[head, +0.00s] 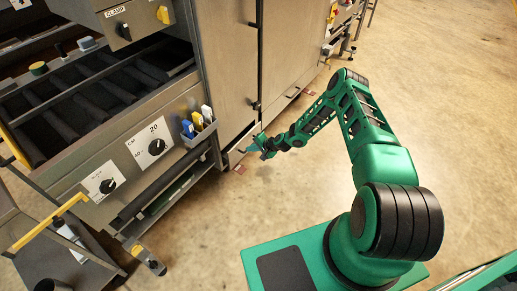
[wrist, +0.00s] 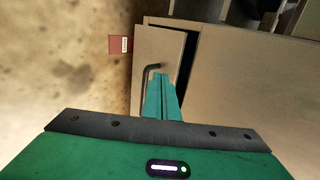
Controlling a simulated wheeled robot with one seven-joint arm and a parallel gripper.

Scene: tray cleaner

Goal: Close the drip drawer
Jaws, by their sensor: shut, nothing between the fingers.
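The drip drawer (wrist: 158,45) is a beige-grey metal front with a dark bar handle (wrist: 150,70) in the wrist view. A dark gap runs along its right side, between it and the machine body, so it stands partly out. In the head view the drawer (head: 238,153) is low on the machine, partly behind my gripper. My gripper (wrist: 160,77) is shut and empty. Its green fingers point at the drawer front, just right of the handle. I cannot tell whether they touch it. In the head view my gripper (head: 252,148) is low beside the machine.
The steel machine (head: 230,60) rises above the drawer. A pen holder (head: 198,128) sticks out from its side. A dial panel (head: 150,140) and a cart (head: 60,230) are at left. A red tag (wrist: 120,45) lies on the floor. The floor at right is clear.

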